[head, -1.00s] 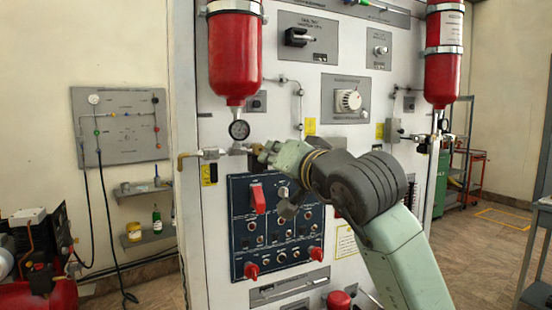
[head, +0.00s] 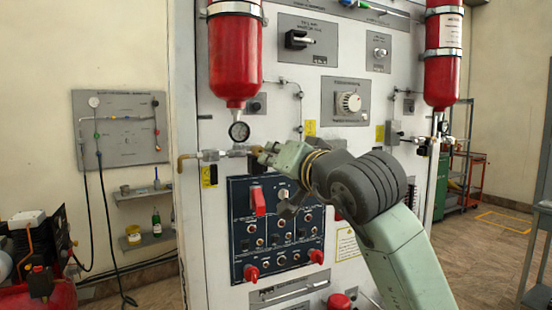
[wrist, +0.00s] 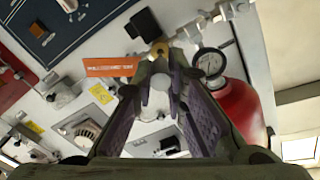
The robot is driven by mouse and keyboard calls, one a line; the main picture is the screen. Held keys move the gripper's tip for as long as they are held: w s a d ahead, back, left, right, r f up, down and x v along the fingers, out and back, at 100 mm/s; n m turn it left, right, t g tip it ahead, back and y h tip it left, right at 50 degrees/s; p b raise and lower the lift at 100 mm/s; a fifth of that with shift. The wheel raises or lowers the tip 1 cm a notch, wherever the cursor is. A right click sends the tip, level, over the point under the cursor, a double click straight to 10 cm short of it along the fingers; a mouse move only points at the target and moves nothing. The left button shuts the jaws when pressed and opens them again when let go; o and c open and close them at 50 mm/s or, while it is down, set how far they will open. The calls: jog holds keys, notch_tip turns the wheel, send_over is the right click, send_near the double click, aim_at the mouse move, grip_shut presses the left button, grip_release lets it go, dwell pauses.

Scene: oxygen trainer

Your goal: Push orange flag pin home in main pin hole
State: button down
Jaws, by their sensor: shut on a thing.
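The orange flag (wrist: 110,67) of the pin shows in the wrist view, just left of my fingertips, with lettering on it. My gripper (wrist: 160,62) is shut on the flag pin, its two fingers converging at the tips. A small brass-coloured part (wrist: 158,47) shows right at the fingertips. The pin's shaft and the main pin hole are hidden by the fingers, so I cannot tell how deep the pin sits. In the head view my gripper (head: 265,152) is at the pipe fittings below the left red cylinder, and the flag cannot be made out.
A pressure gauge (head: 239,131) is close above my gripper; it also shows in the wrist view (wrist: 209,62). The red cylinder (head: 234,55) hangs above. The dark switch panel (head: 275,230) with red knobs lies below.

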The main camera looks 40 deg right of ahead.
jog(key=shift+x, duration=0.8)
jog(key=shift+s+f, duration=0.1)
jog(key=shift+s, duration=0.05)
jog(key=shift+s+a+b, duration=0.15)
jog(key=shift+s+b, duration=0.15)
jog(key=shift+b, duration=0.05)
jog(key=shift+n+y, duration=0.3)
dwell(0.6)
jog(key=shift+b, duration=0.65)
dwell(0.6)
jog(key=shift+w, duration=0.4)
dwell(0.5)
jog(key=shift+s, duration=0.25)
jog(key=shift+s, duration=0.15)
